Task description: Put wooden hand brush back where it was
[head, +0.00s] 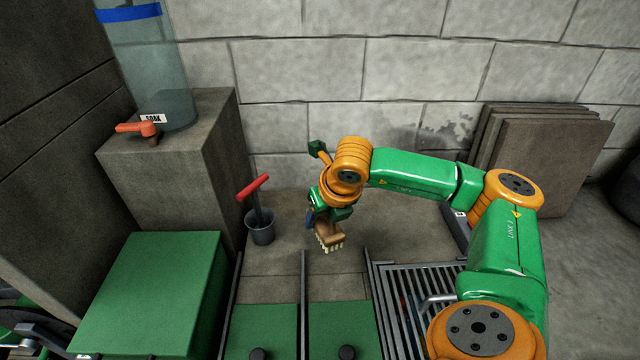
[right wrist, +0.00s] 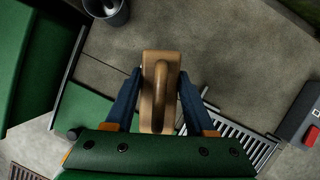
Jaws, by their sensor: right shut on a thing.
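The wooden hand brush (head: 328,236) has a tan body with pale bristles pointing down. My right gripper (head: 317,214) is shut on it and holds it over the stone floor, right of the grey bucket. In the right wrist view, the brush (right wrist: 148,98) sits between the two blue fingers of my right gripper (right wrist: 158,80), its raised handle facing the camera. From these views I cannot tell whether the bristles touch the floor. My left gripper is not in view.
The grey bucket (head: 261,232) holds a red-handled tool (head: 254,188). Green covers (head: 262,325) with dark rails and a metal grate (head: 415,290) lie in front. A stone block (head: 170,160) bears a clear tank (head: 152,75). Stone slabs (head: 545,160) lean on the back wall.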

